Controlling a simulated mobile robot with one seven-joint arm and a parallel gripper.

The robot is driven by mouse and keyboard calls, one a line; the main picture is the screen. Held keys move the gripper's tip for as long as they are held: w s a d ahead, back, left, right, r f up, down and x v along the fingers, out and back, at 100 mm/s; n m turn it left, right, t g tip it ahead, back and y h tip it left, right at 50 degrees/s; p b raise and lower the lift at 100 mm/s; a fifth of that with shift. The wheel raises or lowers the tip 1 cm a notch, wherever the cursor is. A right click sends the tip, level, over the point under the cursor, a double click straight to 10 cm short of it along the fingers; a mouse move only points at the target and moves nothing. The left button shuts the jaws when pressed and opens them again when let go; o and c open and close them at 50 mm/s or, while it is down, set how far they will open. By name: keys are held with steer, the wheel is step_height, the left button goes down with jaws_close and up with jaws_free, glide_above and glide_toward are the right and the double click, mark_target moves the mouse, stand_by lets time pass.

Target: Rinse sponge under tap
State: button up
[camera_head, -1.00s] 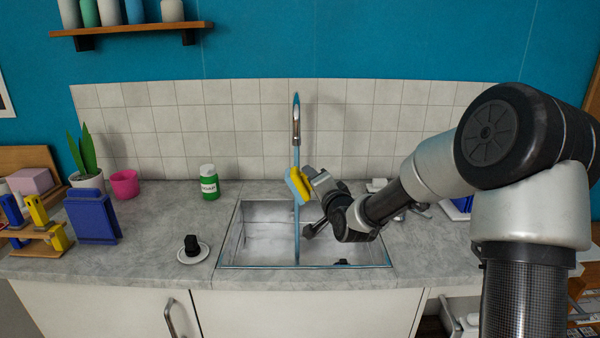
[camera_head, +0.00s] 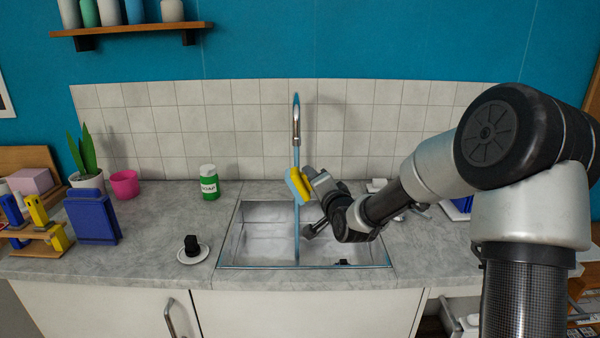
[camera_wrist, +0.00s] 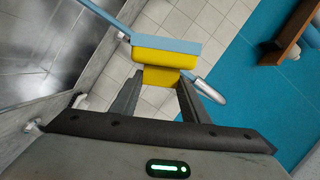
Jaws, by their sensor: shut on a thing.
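The sponge (camera_head: 299,186), yellow with a light blue layer, is held tilted above the sink. My gripper (camera_head: 312,184) is shut on its yellow side; the wrist view shows the sponge (camera_wrist: 165,52) between the fingertips (camera_wrist: 160,82). The tap (camera_head: 296,125) stands behind the sink, and a thin blue stream of water (camera_head: 297,235) runs from it down into the steel sink (camera_head: 262,258). The stream meets the sponge's blue side; in the wrist view the water (camera_wrist: 105,14) also reaches that side.
A green soap bottle (camera_head: 209,183) stands left of the sink. A small white dish (camera_head: 193,257) with a black object lies at the front left. A blue upright item (camera_head: 92,216), a pink cup (camera_head: 124,184) and a potted plant (camera_head: 86,160) are farther left.

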steer(key=s+r+p, duration=0.3)
steer(key=s+r, duration=0.3)
steer(key=shift+p, duration=0.3)
stand_by(0.4)
